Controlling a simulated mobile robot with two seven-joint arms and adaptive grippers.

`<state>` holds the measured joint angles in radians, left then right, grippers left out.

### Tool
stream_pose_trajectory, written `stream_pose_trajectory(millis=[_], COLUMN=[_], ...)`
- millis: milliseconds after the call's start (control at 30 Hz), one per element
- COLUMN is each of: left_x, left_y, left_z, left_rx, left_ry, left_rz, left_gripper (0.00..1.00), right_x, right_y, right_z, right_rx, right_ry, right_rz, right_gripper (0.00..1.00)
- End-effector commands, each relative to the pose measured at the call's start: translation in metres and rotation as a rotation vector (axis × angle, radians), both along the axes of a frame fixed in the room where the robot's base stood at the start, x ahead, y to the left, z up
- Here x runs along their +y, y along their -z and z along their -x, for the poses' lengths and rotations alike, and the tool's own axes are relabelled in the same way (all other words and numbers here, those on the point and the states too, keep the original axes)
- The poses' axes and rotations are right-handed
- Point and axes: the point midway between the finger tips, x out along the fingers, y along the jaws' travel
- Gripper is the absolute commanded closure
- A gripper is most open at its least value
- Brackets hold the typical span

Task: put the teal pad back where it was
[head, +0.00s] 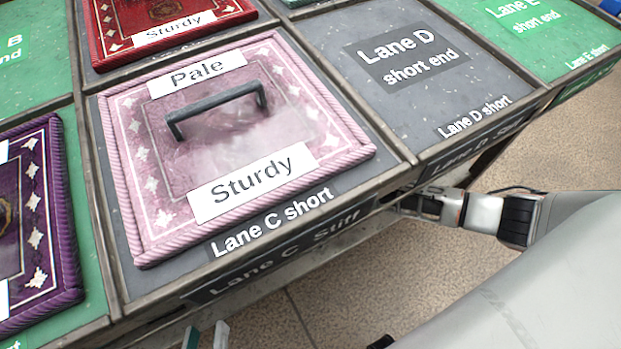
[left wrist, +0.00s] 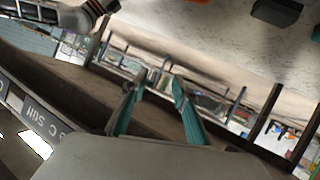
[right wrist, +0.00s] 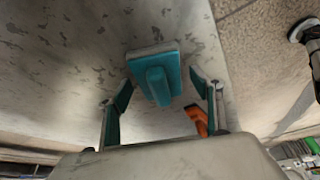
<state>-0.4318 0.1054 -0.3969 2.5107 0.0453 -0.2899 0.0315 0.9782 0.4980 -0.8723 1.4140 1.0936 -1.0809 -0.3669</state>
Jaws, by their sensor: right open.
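The teal pad (right wrist: 170,57), a flat block with a raised grip bar, shows in the right wrist view against a grey, dark-flecked surface. My right gripper (right wrist: 160,87) is open, its fingers spread to either side of the pad's grip bar with a gap on each side. No contact shows. My left gripper (head: 207,336) is at the bottom of the head view, by the front edge of lane C. In the left wrist view its fingers (left wrist: 160,80) are apart with nothing between them. The teal pad is not in the head view.
A pink rug sample (head: 245,130) with a dark handle lies in lane C. Lane D (head: 470,95) beside it is bare. A purple sample (head: 35,215) lies at the left and a red one (head: 115,45) behind. An orange object (right wrist: 197,120) is near my right gripper's right finger.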

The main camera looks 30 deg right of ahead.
Motion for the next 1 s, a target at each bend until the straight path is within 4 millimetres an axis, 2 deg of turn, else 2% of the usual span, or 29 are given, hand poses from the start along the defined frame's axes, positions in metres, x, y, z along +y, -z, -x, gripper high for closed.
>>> stream_pose_trajectory(millis=[167,267,400,600,767,1000], left_x=[0.007,0.026,0.034,0.042,0.048,0.049], left_y=[-0.014,-0.013,-0.008,0.002,0.008,0.016], left_z=[-0.009,-0.011,-0.008,-0.002,0.001,0.004], left_rx=[-0.04,-0.054,-0.045,-0.024,-0.011,0.004], left_ry=[0.012,0.041,0.055,0.065,0.068,0.071], left_rz=[-0.059,-0.179,-0.233,-0.277,-0.299,-0.308], left_gripper=[0.72,0.72,0.72,0.72,0.72,0.72], right_x=[-0.006,-0.014,-0.024,-0.037,-0.042,-0.043], right_y=[-0.025,-0.046,-0.075,-0.103,-0.113,-0.113], right_z=[-0.003,-0.003,0.001,0.009,0.014,0.017], right_rx=[-0.012,-0.017,-0.019,-0.011,-0.006,0.002], right_ry=[-0.001,-0.001,-0.001,0.0,-0.001,-0.001], right_rz=[0.0,0.002,0.001,0.001,0.0,-0.001], right_gripper=[0.35,0.35,0.35,0.35,0.35,0.35])
